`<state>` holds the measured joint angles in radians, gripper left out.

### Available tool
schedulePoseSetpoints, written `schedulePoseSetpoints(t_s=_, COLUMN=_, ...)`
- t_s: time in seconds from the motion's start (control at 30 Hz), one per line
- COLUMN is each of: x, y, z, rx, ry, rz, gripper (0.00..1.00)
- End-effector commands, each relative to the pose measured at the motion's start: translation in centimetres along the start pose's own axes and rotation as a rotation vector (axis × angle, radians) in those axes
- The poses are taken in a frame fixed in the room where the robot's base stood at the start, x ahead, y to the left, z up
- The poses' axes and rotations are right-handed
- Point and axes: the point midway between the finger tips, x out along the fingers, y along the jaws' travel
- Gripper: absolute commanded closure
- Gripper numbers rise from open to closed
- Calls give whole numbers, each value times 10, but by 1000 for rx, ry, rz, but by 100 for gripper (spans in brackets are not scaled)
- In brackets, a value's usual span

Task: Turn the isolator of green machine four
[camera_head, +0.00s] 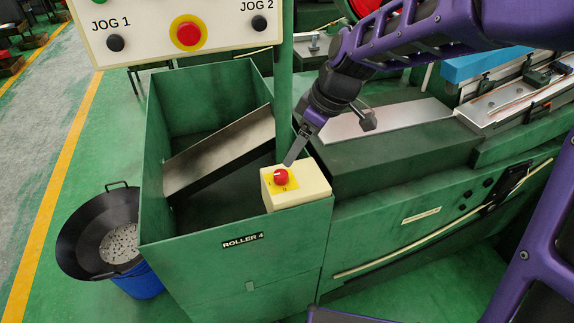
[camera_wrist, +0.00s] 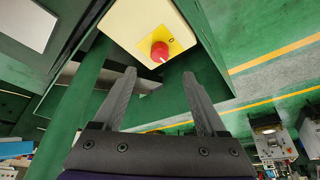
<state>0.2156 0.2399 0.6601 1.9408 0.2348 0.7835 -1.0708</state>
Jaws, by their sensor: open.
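The isolator is a red rotary knob (camera_head: 281,177) on a yellow plate, set on a cream box (camera_head: 311,186) at the corner of the green machine labelled "ROLLER 4" (camera_head: 243,241). My gripper (camera_head: 291,159) is close above and behind the knob in the head view, with its jaws apart from it. In the wrist view the knob (camera_wrist: 159,51) lies beyond the tips of my open, empty gripper (camera_wrist: 158,82), roughly centred between the two fingers. The small marks on the yellow plate are too small to read fully.
A green post (camera_head: 284,95) rises beside my gripper and carries a cream panel (camera_head: 182,45) with JOG buttons and a red button. A sloping metal chute (camera_head: 220,155) sits in the green bin.

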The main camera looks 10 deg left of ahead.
Motion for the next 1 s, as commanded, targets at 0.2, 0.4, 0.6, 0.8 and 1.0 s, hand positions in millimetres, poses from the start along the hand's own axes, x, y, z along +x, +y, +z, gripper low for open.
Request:
schedulePoseSetpoints(t_s=0.2, x=52, y=-1, z=1, rx=-2, ry=0, rz=-4, gripper=26)
schedulePoseSetpoints(t_s=0.4, x=83, y=0, z=0, rx=-1, ry=0, rz=-1, gripper=26)
schedulePoseSetpoints(t_s=0.6, x=96, y=1, z=0, rx=0, ry=0, rz=2, gripper=26)
schedulePoseSetpoints(t_s=0.8, x=97, y=1, z=0, rx=0, ry=0, rz=3, gripper=26)
schedulePoseSetpoints(t_s=1.0, x=97, y=1, z=0, rx=0, ry=0, rz=2, gripper=45)
